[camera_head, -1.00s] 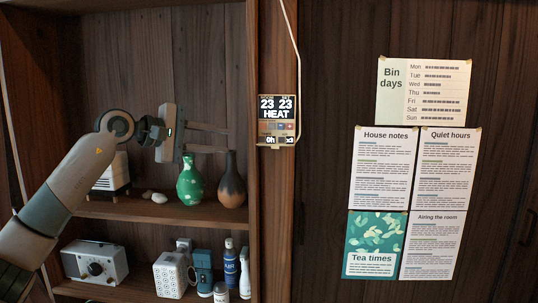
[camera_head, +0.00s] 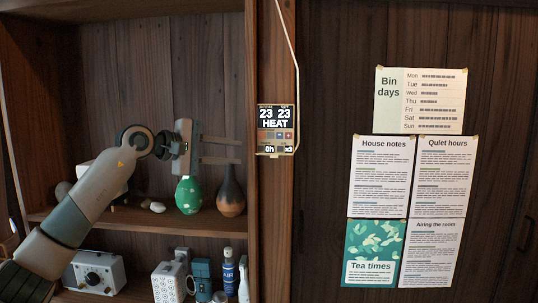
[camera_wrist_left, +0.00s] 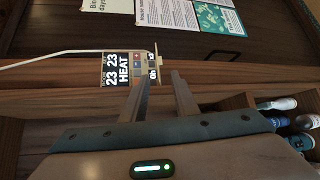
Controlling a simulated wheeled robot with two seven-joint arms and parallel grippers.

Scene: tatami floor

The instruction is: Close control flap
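The wall control panel (camera_head: 276,130) is mounted on the wooden post and reads "23 23 HEAT". Small coloured buttons show below the display. At its lower edge is a narrow flap (camera_head: 275,154), which seems to stick out from the panel; its exact angle is hard to tell. In the left wrist view the panel (camera_wrist_left: 120,68) lies sideways, with the flap (camera_wrist_left: 156,54) seen nearly edge-on. My left gripper (camera_head: 241,151) is open and empty, left of the panel at about the flap's height, its fingers pointing right. The wrist view shows its two fingers (camera_wrist_left: 160,77) apart, clear of the flap. My right gripper is out of view.
A white cable (camera_head: 290,40) runs down to the panel. Shelves at left hold a green vase (camera_head: 188,196), a dark vase (camera_head: 231,192), a radio (camera_head: 96,272) and several bottles. Paper notices (camera_head: 383,177) hang on the right wall. The wall between panel and notices is clear.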

